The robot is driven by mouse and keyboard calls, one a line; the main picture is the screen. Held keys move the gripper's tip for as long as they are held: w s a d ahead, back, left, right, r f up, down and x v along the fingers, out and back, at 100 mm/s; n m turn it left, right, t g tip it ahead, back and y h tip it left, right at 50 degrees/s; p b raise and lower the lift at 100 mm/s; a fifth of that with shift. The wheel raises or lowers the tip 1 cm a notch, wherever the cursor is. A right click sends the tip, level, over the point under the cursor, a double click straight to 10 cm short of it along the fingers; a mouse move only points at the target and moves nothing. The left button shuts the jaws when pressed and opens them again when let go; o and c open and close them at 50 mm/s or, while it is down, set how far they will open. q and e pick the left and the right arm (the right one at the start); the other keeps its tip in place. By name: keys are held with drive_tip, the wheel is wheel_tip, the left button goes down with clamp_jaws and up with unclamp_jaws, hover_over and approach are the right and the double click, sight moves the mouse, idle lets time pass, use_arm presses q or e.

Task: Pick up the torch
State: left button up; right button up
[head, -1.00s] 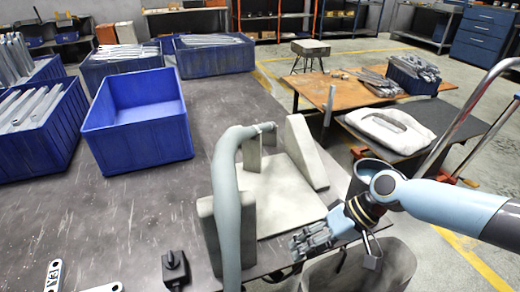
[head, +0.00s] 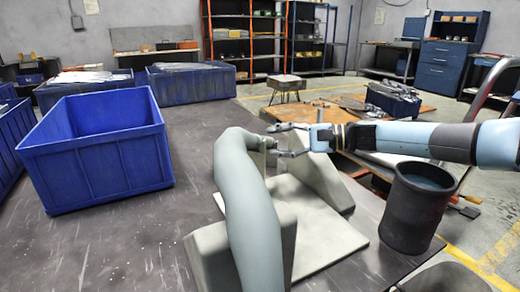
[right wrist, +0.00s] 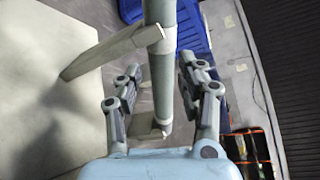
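The torch (head: 245,185) looks like a thick grey-green curved tube with a narrower end, resting on a pale stand with upright blocks (head: 315,180). Its narrow end points toward my right gripper (head: 277,140), whose fingers are spread at that end, one above the other in the head view. In the right wrist view, the torch's grey cylinder (right wrist: 160,15) runs down between the two separated fingers (right wrist: 160,68). I see no clear contact between fingers and torch. My left gripper is not in view.
An empty blue crate (head: 100,165) stands left on the dark table (head: 130,255). Crates of metal parts (head: 190,85) stand behind. A dark bucket (head: 418,210) is right, below my right arm. An orange-brown table (head: 335,110) lies beyond.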

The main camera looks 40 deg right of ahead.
sight(256, 141)
drive_tip(key=x, duration=0.3)
drive_tip(key=b+x, duration=0.1)
drive_tip(key=x, duration=0.2)
drive_tip(key=shift+a+r, duration=0.2)
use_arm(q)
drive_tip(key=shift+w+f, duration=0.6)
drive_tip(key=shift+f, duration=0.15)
use_arm(e)
drive_tip(key=shift+s, duration=0.1)
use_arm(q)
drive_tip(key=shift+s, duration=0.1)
use_arm(e)
drive_tip(key=shift+c, duration=0.5)
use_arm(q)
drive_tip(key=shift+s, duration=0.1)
use_arm(e)
clamp_jaws()
